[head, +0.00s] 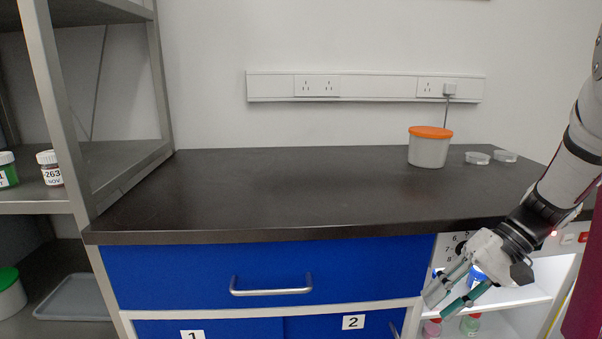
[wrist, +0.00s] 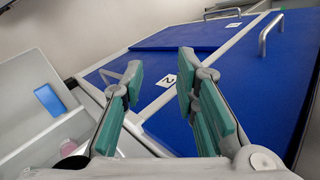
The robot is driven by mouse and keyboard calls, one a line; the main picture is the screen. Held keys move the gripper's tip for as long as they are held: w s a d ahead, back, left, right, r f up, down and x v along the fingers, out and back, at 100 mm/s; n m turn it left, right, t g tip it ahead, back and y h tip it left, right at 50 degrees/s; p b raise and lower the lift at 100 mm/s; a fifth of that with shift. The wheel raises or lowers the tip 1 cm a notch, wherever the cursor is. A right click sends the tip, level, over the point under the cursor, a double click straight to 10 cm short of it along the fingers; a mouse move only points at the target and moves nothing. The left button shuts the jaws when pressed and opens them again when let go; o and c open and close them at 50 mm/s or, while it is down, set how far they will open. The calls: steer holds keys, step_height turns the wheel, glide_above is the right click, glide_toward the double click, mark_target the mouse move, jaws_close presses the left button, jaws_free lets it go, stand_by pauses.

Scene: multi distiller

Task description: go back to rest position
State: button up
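My gripper (head: 455,297) is at the lower right of the head view, in front of the open shelf beside the blue drawers. Its green-padded fingers point down and to the left. In the wrist view my gripper (wrist: 157,82) has its two fingers spread apart, with nothing between them. Beyond the fingers are the blue cabinet front and the label 2 (wrist: 170,80). No object is held.
The dark counter (head: 280,190) is mostly clear. A white tub with an orange lid (head: 429,147) and two small clear dishes (head: 477,158) stand at its right. A metal rack (head: 60,100) with jars is at left. A drawer handle (head: 271,286) sticks out in front.

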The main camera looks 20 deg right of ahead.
steer(key=s+a+r+n+g+h, duration=0.1)
steer(key=s+a+r+n+h, duration=0.2)
steer(key=a, duration=0.4)
steer(key=s+a+r+g+h, duration=0.1)
steer(key=s+a+r+g, duration=0.1)
steer(key=a+r, duration=0.3)
steer(key=s+a+n+t+h, duration=0.3)
steer(key=s+a, duration=0.4)
steer(key=s, duration=0.6)
step_height(320, 180, up, 33)
steer(key=t+h+p, duration=0.1)
steer(key=t+p, duration=0.1)
steer(key=p, duration=3)
steer(key=shift+w+d+r+t, duration=0.15)
steer(key=shift+w+d+t, duration=0.05)
steer(key=shift+d+t, duration=0.2)
